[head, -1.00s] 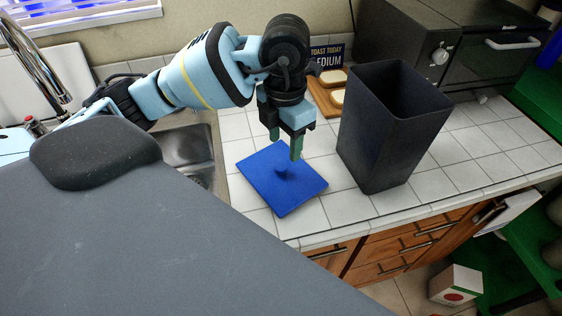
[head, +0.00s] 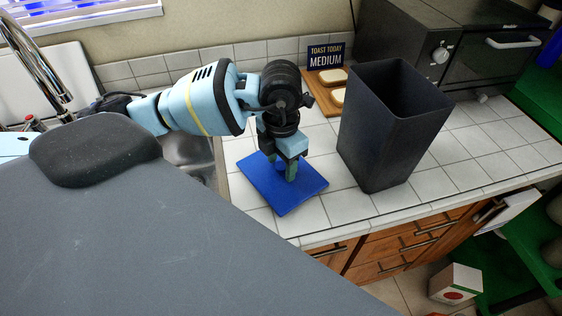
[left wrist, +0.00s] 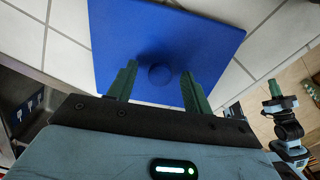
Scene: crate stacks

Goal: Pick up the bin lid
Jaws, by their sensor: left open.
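The blue bin lid (head: 302,196) lies flat on the white tiled counter, left of the bin. Its round knob (left wrist: 160,75) shows in the left wrist view. My left gripper (head: 283,172) points down over the lid with its fingertips low around the knob. In the left wrist view the left gripper (left wrist: 158,80) is open, one finger on each side of the knob, with gaps between. My right gripper (left wrist: 276,98) shows small at the right edge of the left wrist view, away from the lid; its jaw state is unclear.
A tall black open bin (head: 385,150) stands right of the lid. Behind are a board with bread slices (head: 333,77), a toast sign (head: 326,56) and a dark toaster oven (head: 440,45). A sink (head: 190,165) lies left of the lid. The counter's front edge is close.

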